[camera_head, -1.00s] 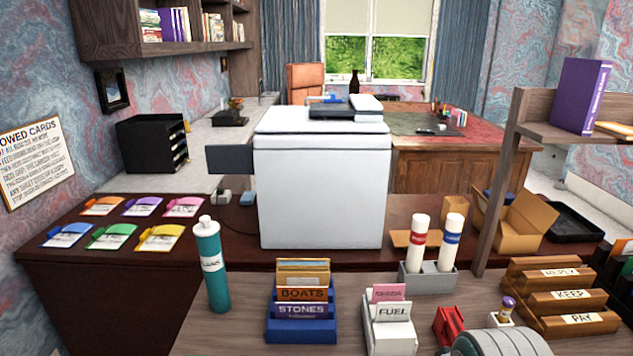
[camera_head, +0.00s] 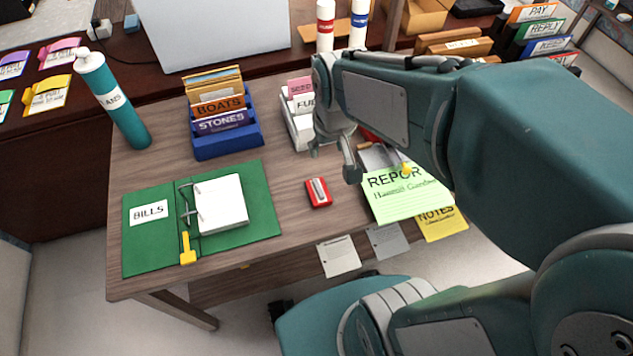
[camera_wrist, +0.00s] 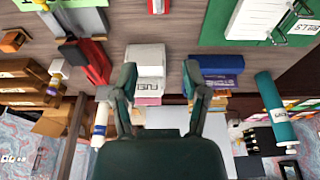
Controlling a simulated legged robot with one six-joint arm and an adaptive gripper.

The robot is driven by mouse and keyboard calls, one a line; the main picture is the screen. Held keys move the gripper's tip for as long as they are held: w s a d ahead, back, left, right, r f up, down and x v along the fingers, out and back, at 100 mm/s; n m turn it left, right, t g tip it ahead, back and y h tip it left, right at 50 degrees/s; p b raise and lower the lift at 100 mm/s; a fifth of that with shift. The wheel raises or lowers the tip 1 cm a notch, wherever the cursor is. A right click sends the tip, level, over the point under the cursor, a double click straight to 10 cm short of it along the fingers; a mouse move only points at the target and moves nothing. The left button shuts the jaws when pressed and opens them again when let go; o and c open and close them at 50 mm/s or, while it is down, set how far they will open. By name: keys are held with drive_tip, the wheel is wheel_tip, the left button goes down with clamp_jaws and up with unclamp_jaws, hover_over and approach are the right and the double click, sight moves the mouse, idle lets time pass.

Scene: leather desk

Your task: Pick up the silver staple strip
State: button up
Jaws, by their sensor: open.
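I cannot make out the silver staple strip for certain. A small red block (camera_head: 318,192) with a pale, silvery patch on top lies on the bare wooden desk in the head view. It also shows at the top edge of the wrist view (camera_wrist: 158,6). I cannot tell whether the pale patch is the staple strip. My gripper (camera_head: 333,158) is open and empty, with its fingers above the desk, behind and slightly right of the red block. In the wrist view my gripper (camera_wrist: 162,100) has its two fingers spread apart, with the white card box (camera_wrist: 147,62) showing between them.
A green binder (camera_head: 260,190) lies open at left. A blue card box (camera_head: 230,145) and a teal bottle (camera_head: 110,100) stand behind it. A red stapler-like object (camera_wrist: 95,62) shows left in the wrist view. A green report sheet (camera_head: 405,200) overhangs the front edge.

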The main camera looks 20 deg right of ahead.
drive_tip(key=w+f+g, duration=0.3)
drive_tip(key=w+f, duration=0.3)
drive_tip(key=f, duration=0.6)
hover_over(318, 187)
drive_tip(key=f, duration=0.5)
drive_tip(key=shift+a+f, duration=0.25)
drive_tip(key=shift+d+f, duration=0.15)
drive_tip(key=shift+f, duration=1.2)
drive_tip(key=shift+d+f, duration=0.1)
drive_tip(key=shift+f, duration=1.25)
clamp_jaws()
